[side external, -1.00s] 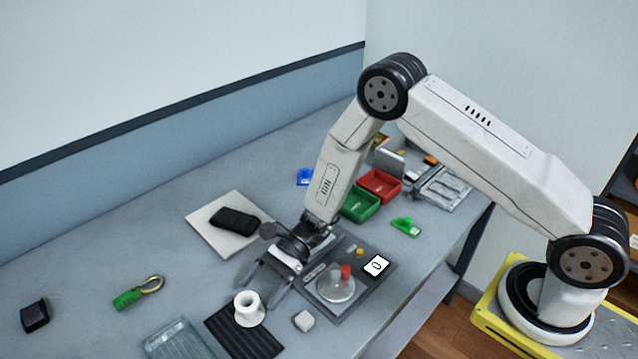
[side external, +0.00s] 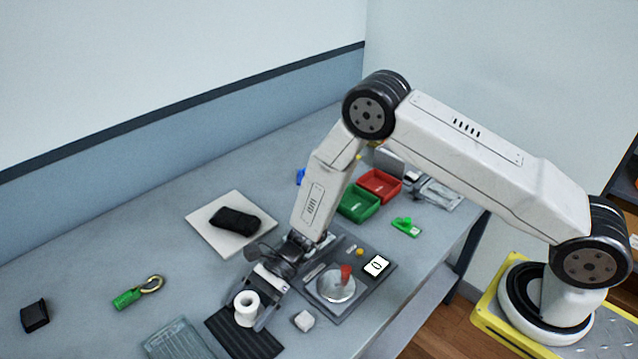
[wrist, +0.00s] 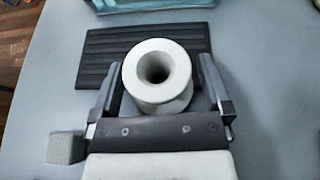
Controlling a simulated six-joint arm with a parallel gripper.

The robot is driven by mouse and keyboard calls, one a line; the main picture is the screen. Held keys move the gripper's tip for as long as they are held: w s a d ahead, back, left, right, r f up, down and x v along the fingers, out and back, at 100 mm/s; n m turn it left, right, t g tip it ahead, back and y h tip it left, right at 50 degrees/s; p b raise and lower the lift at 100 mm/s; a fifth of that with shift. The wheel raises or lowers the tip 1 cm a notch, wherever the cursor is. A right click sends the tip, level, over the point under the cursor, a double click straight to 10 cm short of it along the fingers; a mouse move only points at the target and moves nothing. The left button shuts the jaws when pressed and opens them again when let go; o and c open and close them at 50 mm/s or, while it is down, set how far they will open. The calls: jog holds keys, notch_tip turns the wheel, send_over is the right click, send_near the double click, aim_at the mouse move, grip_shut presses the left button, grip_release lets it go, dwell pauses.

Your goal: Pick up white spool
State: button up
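The white spool (side external: 247,309) stands upright on a black ribbed mat (side external: 243,337). My gripper (side external: 254,314) is low at the spool, with its fingers on either side of it. In the wrist view the spool (wrist: 157,74) sits between the two fingers of my gripper (wrist: 158,92), its round hole facing the camera. Small gaps show between the fingers and the spool, so the gripper is open around it. The lower part of the spool is partly hidden by the gripper body in the wrist view.
A white-grey block (side external: 304,320) lies right of the mat, near a scale with a round pan (side external: 337,287). A clear tray (side external: 178,341) is left of the mat.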

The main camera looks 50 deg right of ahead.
jog(key=c, duration=1.1)
jog(key=shift+c, duration=0.2)
jog(key=shift+r, duration=0.1)
jog(key=shift+r, duration=0.8)
jog(key=s+d+r, duration=0.6)
jog(key=s+r, duration=0.5)
jog(key=s, duration=0.1)
jog(key=shift+s+d, duration=0.2)
jog(key=shift+d, duration=0.05)
jog(key=shift+r, duration=0.1)
